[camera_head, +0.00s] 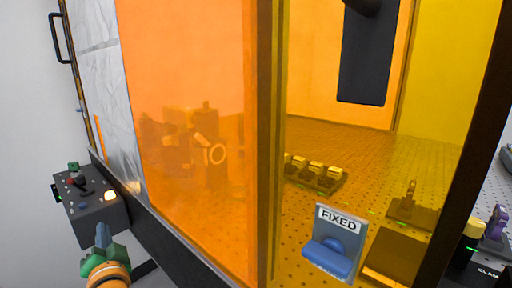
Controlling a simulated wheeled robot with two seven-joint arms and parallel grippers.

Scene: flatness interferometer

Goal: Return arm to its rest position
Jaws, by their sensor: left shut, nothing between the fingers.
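My left gripper (102,232) shows at the lower left, with blue fingers on a green body and an orange-tan wrist below. Its fingers are together with nothing visible between them. They point up toward a dark control box (98,224), just below it in the picture; whether they touch cannot be told. The box carries a small black lever, coloured buttons and a lit yellowish button (110,196). My right gripper is not in view.
An orange see-through enclosure panel (190,90) fills the middle, with blurred equipment behind it. A purple-handled clamp device (494,225) stands at right.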

